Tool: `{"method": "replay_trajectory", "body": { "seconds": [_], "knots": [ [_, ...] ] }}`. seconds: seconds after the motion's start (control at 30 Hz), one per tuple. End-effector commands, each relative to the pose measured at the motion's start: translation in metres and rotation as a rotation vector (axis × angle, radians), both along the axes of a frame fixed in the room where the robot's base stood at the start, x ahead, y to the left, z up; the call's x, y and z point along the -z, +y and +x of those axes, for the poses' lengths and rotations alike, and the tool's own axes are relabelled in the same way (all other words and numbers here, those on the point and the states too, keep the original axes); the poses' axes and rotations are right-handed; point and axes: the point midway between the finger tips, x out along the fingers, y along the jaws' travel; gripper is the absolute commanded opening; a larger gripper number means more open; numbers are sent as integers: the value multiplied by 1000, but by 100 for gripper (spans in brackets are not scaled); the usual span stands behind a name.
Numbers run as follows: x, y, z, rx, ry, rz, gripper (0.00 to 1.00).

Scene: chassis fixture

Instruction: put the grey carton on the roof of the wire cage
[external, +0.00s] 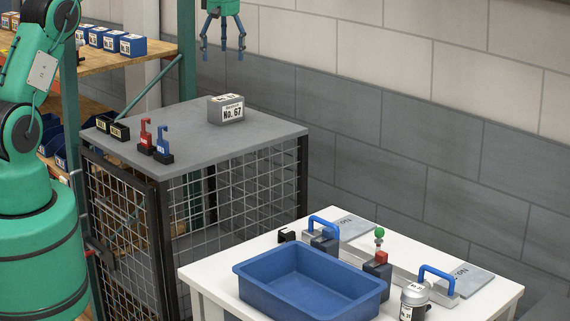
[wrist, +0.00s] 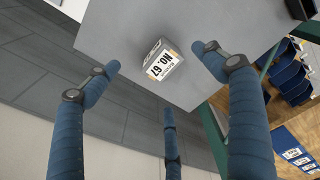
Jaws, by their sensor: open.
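The grey carton (external: 226,109), with a white label reading "No. 67", sits upright on the flat grey roof (external: 200,138) of the wire cage (external: 235,195), towards the back edge. In the wrist view the carton (wrist: 160,60) lies on the grey roof (wrist: 200,22), between and beyond my fingers. My gripper (external: 222,50) is open and empty, above the roof and the carton and apart from both. The wrist view shows its blue fingers (wrist: 155,75) spread wide. Nothing hides the carton.
Small black blocks (external: 115,128) and red and blue hooked pieces (external: 154,140) stand at the roof's left front. A white table (external: 215,268) with a blue tray (external: 310,284) stands in front. Shelves with blue bins (external: 132,45) are at left. The roof's right side is clear.

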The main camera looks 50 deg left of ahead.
Motion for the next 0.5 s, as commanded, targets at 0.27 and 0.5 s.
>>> {"method": "replay_trajectory", "body": {
  "seconds": [0.27, 0.5],
  "knots": [
    [-70, -44, -50, 178, -46, 16, 83],
    [-117, -78, -101, 331, -81, 36, 83]
  ]
}}
